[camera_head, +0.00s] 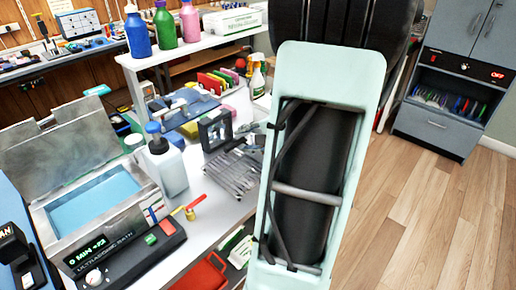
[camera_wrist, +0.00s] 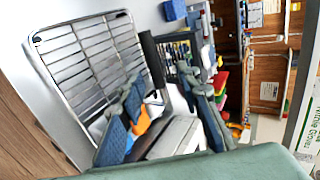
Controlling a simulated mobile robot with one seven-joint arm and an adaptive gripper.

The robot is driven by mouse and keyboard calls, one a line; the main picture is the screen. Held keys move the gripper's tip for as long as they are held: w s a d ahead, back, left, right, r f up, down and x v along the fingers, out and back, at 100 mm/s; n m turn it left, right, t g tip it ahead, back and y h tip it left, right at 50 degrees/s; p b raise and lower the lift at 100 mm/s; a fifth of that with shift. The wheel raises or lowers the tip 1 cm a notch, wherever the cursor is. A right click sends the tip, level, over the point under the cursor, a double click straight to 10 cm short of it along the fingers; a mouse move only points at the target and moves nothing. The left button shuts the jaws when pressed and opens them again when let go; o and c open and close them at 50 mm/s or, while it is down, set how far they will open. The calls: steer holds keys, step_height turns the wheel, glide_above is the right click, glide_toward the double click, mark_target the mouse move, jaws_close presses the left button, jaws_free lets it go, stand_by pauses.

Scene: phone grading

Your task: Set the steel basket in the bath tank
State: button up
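The steel basket (camera_head: 232,172) is a slatted wire tray on the white bench, right of the bath, partly hidden behind my arm in the head view. In the wrist view the basket (camera_wrist: 90,62) fills the upper left, with a dark bar (camera_wrist: 152,60) along its right edge. My gripper (camera_wrist: 178,88) is open, its two blue-padded fingers apart, close to that edge; whether it touches cannot be told. In the head view it is mostly hidden by my arm. The bath tank (camera_head: 128,218) stands at the left, lid (camera_head: 62,148) raised, blue liquid inside.
A white bottle with a blue cap (camera_head: 166,168) stands between bath and basket. A dark upright frame (camera_head: 215,130) stands behind the basket. A brass item with a red handle (camera_head: 190,212) lies before the bottle. Coloured bottles (camera_head: 164,24) stand on the shelf behind.

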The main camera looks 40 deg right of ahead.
mark_target(239, 143)
steer(key=x, duration=0.4)
steer(key=shift+a+f, duration=0.2)
steer(key=shift+f, duration=0.2)
steer(key=shift+c, duration=0.2)
jaws_close()
